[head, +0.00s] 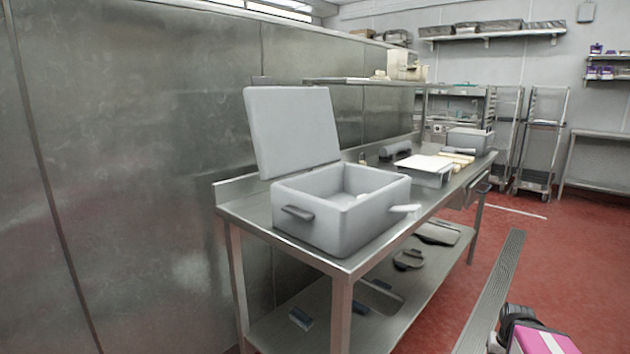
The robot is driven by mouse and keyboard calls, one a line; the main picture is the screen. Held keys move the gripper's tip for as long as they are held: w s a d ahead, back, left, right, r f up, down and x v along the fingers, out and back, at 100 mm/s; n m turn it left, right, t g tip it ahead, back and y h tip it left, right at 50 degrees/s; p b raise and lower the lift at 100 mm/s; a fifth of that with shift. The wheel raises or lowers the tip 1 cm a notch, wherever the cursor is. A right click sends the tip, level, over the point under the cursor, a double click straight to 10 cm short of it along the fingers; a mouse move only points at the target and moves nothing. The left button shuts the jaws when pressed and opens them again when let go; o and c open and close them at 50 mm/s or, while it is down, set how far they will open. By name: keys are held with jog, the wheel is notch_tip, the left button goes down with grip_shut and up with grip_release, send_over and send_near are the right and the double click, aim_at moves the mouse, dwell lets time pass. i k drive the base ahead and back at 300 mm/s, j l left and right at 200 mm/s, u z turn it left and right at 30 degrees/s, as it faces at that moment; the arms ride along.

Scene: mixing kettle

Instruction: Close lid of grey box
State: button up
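The grey box (337,232) stands on the near end of a steel table. Its lid (292,127) is open, standing up and tilted back at the box's rear left side. A dark handle (297,213) is on the box's near left face, and a light handle-like piece (404,208) sticks out on its right side. Something pale lies inside, but I cannot tell what.
The steel table (243,208) runs back to the right along a metal wall, with a tray (425,176) and another grey box (469,139) farther along. Its lower shelf (380,318) holds several dark items. The red floor (572,262) at right is mostly clear.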

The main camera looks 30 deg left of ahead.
aim_at(293, 129)
jog(key=k+u, duration=0.2)
jog(key=u, duration=0.25)
jog(key=k+j+u, duration=0.1)
jog(key=u, duration=0.4)
jog(key=k, duration=0.05)
